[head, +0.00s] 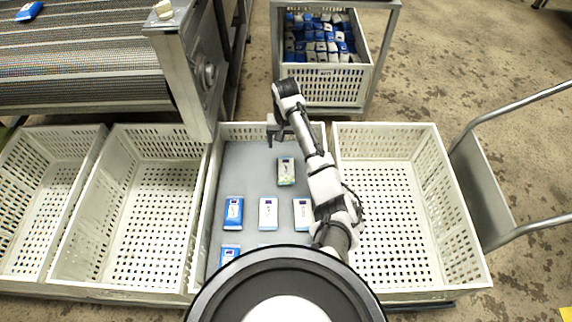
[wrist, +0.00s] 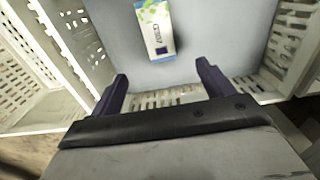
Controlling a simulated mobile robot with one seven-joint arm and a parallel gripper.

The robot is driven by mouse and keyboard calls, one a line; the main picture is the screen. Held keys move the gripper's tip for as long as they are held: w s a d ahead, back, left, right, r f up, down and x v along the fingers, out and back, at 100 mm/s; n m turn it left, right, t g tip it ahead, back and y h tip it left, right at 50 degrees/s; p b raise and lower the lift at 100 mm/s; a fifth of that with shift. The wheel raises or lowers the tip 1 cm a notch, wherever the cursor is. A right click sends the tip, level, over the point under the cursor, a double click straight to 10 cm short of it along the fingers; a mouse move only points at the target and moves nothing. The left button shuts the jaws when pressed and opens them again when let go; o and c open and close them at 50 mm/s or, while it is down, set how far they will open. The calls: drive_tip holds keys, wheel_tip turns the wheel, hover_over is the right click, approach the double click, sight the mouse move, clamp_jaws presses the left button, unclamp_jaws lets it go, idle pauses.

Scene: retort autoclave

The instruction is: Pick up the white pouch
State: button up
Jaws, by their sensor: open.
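A white pouch (head: 268,213) lies flat on a grey sheet in the middle crate. A similar white pouch (head: 302,213) lies to its right, close to my arm. My gripper (head: 270,139) hangs over the far end of that crate, beyond the pouches. In the wrist view my gripper (wrist: 161,80) is open, with nothing between its two dark fingers. A white pouch with green print (wrist: 157,30) lies ahead of the fingers there; in the head view this green-printed pouch (head: 286,171) is the farthest one in the crate.
Blue pouches (head: 233,212) lie at the left of the grey sheet (head: 250,165). Empty white crates stand left (head: 127,240) and right (head: 437,215). A conveyor (head: 80,50) stands at upper left, and a full crate (head: 318,85) of pouches at the back.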

sight(286, 165)
wheel_tip(286, 165, down, 12)
drive_tip(key=b, duration=0.3)
drive_tip(key=shift+s+f, duration=0.15)
drive_tip(key=shift+f, duration=0.1)
drive_tip(key=c, duration=1.1)
drive_tip(key=shift+r, duration=0.15)
